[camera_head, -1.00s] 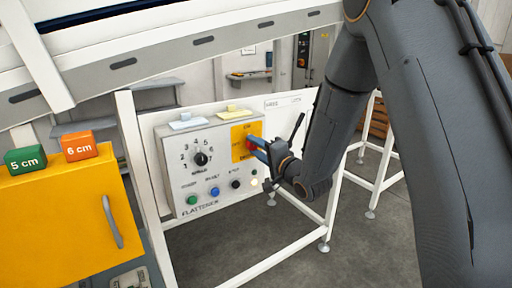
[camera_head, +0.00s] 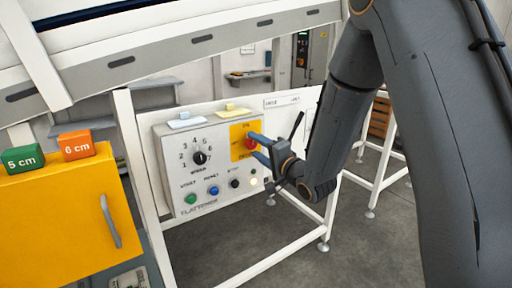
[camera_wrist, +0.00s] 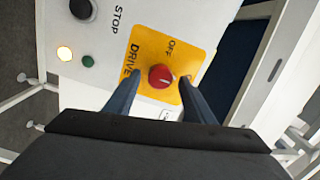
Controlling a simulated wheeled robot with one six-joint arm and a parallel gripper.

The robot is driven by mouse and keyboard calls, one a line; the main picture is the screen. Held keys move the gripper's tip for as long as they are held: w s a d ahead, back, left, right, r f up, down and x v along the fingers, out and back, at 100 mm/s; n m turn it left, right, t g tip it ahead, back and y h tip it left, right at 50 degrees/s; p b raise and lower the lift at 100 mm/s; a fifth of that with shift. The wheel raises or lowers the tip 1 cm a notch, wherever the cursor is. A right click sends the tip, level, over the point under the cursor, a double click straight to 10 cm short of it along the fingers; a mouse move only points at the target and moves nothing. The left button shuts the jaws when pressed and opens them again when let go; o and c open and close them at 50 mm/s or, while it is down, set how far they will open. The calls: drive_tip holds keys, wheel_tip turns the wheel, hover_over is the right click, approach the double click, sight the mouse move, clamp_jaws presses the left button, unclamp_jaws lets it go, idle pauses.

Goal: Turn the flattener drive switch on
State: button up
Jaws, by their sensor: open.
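The flattener control panel (camera_head: 210,192) stands in the middle of the head view. Its drive switch, a red round knob (camera_head: 250,143) on a yellow plate (camera_head: 237,130), is at the panel's upper right. The wrist view shows the knob (camera_wrist: 160,76) between "OFF" and "DRIVE" lettering on the yellow plate (camera_wrist: 146,44), with a pale mark on its face. My gripper (camera_head: 256,148) is open just in front of the plate. In the wrist view its two blue fingers (camera_wrist: 158,92) lie on either side of the knob. I cannot tell whether they touch it.
Below the switch are a green button (camera_head: 191,199), a blue button (camera_head: 213,190), a black button (camera_head: 235,183) and a lit lamp (camera_head: 254,180). A numbered black dial (camera_head: 200,157) is left of the switch. A white frame (camera_head: 272,262) surrounds the panel.

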drive_tip(key=b+v, duration=0.1)
drive_tip(key=v, duration=0.5)
drive_tip(key=shift+d+b, duration=0.2)
drive_tip(key=shift+b, duration=0.15)
drive_tip(key=shift+s, duration=0.1)
drive_tip(key=s+d+f+n+g+h, duration=0.2)
drive_tip(key=s+d+f+g+h, duration=0.15)
drive_tip(key=d+f, duration=0.2)
drive_tip(key=s+d+f+n+g+h, duration=0.25)
drive_tip(key=s+d+f+h, duration=0.2)
drive_tip(key=d, duration=0.25)
drive_tip(key=s+d+f+n+g+h, duration=0.1)
drive_tip(key=s+n+g, duration=0.1)
drive_tip(key=s, duration=0.7)
drive_tip(key=s+d+f+n+g+h, duration=0.1)
drive_tip(key=s+f+n+g, duration=0.1)
drive_tip(key=s+g, duration=0.3)
drive_tip(key=s, duration=0.4)
drive_tip(key=shift+d+g, duration=0.3)
drive_tip(key=shift+d, duration=0.05)
